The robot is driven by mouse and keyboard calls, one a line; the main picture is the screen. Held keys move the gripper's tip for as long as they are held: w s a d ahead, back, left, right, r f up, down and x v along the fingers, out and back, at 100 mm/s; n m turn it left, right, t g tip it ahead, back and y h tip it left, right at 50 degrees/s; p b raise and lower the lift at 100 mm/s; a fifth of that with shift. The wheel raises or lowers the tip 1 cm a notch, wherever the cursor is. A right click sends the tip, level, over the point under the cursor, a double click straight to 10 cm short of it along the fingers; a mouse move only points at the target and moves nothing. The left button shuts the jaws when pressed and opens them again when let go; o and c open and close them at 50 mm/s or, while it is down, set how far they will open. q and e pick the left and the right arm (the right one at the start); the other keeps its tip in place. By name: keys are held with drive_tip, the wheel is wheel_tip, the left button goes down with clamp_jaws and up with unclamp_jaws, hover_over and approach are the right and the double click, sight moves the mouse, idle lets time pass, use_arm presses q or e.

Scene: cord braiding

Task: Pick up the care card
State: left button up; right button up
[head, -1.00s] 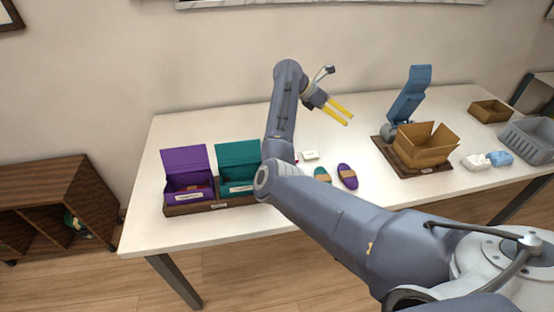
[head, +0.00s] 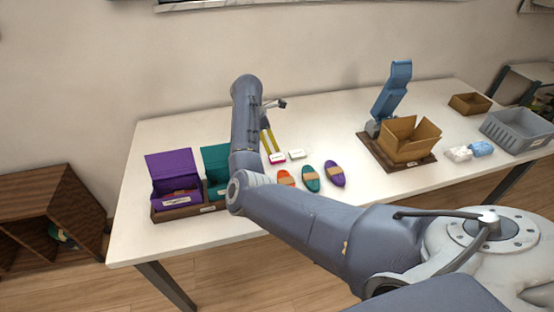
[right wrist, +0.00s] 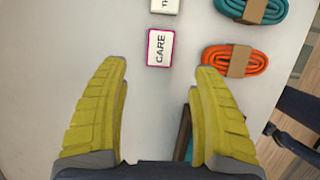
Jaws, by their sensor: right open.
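The care card (head: 277,159) lies on the white table, a small white card with a pink edge. In the right wrist view the card (right wrist: 160,48), printed "CARE", lies just beyond and between my fingertips. My right gripper (head: 267,148) has yellow fingers pointing down near the card. In the right wrist view the right gripper (right wrist: 160,68) is open, with nothing between its fingers. Whether the fingertips reach the table height cannot be told. My left gripper is not in view.
A second white card (head: 297,154) lies close beside it. Orange (head: 286,178), teal (head: 311,179) and purple (head: 334,173) cord bundles lie in front and to the right. Purple (head: 174,180) and teal (head: 215,160) boxes stand left. An open cardboard box (head: 408,142) stands right.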

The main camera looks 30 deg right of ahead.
sight(277, 157)
drive_tip(key=shift+x, duration=4.45)
drive_tip(key=c, duration=0.9)
